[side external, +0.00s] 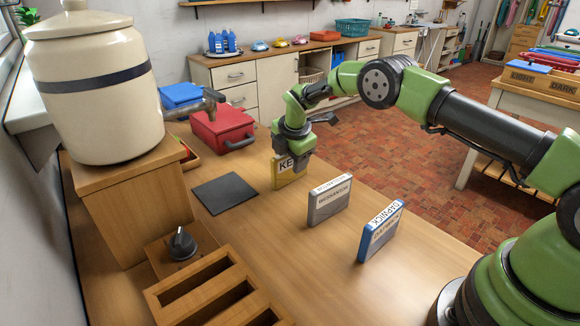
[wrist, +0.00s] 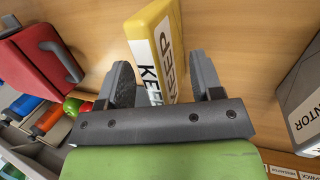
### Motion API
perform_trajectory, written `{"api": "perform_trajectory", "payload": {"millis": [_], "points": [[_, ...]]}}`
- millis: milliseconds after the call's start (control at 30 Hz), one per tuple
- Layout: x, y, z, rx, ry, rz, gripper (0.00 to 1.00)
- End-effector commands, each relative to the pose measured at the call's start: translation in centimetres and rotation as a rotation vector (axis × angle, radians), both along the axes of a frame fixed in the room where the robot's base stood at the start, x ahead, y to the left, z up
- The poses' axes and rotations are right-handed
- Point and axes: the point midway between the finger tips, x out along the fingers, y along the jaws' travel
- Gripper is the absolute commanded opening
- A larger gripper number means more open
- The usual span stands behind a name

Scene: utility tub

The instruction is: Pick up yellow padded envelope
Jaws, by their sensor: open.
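The yellow padded envelope (side external: 287,178) stands upright on its edge on the wooden bench, with a white label starting "KE" on its face. It also shows in the wrist view (wrist: 152,38). My gripper (side external: 293,150) is directly above it, pointing down. In the wrist view my gripper (wrist: 160,64) is open, with one finger on each side of the envelope. The envelope's upper part is between the fingers. A gap shows at the right finger; I cannot tell whether the left finger touches it.
A grey labelled block (side external: 329,202) and a blue one (side external: 380,232) stand to the right. A dark mat (side external: 226,193) lies flat to the left. A red case (side external: 222,129) is behind. A wooden slotted rack (side external: 215,290) and a large cream crock (side external: 95,95) stand left.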

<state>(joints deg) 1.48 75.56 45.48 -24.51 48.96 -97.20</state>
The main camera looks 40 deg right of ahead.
Motion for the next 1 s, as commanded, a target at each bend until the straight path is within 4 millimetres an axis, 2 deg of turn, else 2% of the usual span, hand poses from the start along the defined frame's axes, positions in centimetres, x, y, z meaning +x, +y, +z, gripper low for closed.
{"api": "perform_trajectory", "payload": {"millis": [600, 667, 867, 1000], "points": [[0.01, 0.01, -0.47, 0.000, 0.000, 0.000, 0.60], [0.01, 0.01, -0.47, 0.000, 0.000, 0.000, 0.49], [0.00, 0.01, -0.47, 0.000, 0.000, 0.000, 0.03], [0.00, 0.01, -0.46, 0.000, -0.001, 0.000, 0.00]]}}
